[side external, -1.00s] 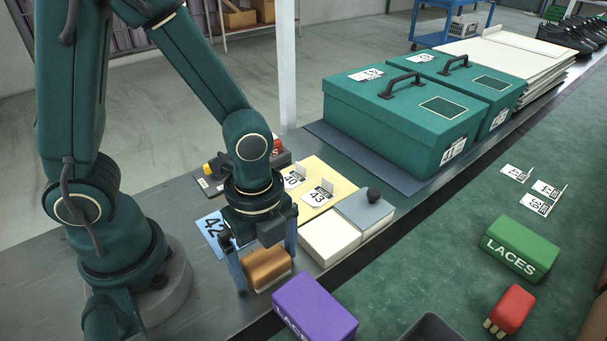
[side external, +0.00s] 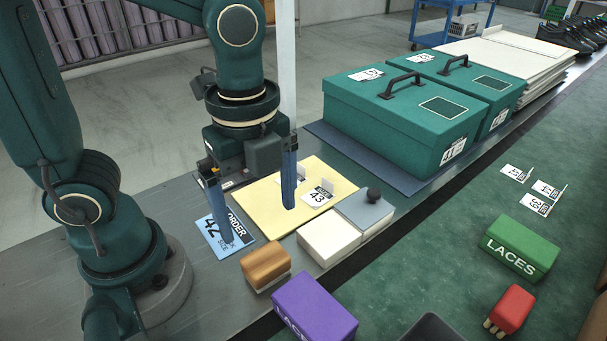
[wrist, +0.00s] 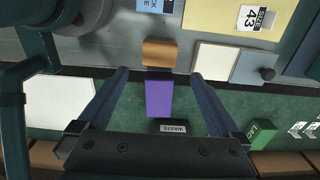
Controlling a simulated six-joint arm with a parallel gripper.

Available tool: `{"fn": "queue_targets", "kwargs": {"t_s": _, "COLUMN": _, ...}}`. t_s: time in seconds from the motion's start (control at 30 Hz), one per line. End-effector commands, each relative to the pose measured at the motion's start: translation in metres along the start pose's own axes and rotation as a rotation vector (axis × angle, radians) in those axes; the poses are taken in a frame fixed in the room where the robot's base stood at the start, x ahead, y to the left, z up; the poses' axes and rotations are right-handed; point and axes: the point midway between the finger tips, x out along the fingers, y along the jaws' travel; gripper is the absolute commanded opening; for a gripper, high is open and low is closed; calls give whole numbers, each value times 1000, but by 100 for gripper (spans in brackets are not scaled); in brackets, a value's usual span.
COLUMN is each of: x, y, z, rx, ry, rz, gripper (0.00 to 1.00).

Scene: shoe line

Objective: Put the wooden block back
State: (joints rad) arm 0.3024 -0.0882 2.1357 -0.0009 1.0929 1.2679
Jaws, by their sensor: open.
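The wooden block (side external: 264,262), brown on top with a pale underside, rests on the grey bench just left of the purple box. It also shows in the wrist view (wrist: 160,53), just beyond the gap between my fingers. My gripper (side external: 255,222) is open and empty, with its two blue fingers apart. It is raised behind the block in the side view, and nothing touches the block.
A purple LACES box (side external: 314,308) and a white box (side external: 328,238) stand close to the block. A blue order card (side external: 228,232) and a yellow sheet (side external: 268,226) lie behind it. Teal lidded boxes (side external: 400,125) stand at the back right.

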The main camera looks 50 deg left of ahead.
Motion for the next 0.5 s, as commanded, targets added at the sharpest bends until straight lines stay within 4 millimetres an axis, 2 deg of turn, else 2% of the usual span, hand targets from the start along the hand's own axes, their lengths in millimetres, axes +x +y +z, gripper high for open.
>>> {"fn": "queue_targets", "kwargs": {"t_s": 0.17, "x": -12, "y": 0, "z": 1, "rx": -17, "ry": 2, "rz": -6, "gripper": 100}}
{"fn": "queue_targets", "kwargs": {"t_s": 0.27, "x": -16, "y": 1, "z": 6, "rx": -131, "ry": 15, "rz": -42, "gripper": 100}}
{"fn": "queue_targets", "kwargs": {"t_s": 0.37, "x": -22, "y": 2, "z": 15, "rx": -376, "ry": 50, "rz": -115, "gripper": 100}}
{"fn": "queue_targets", "kwargs": {"t_s": 0.5, "x": -30, "y": 4, "z": 31, "rx": -819, "ry": 143, "rz": -235, "gripper": 100}}
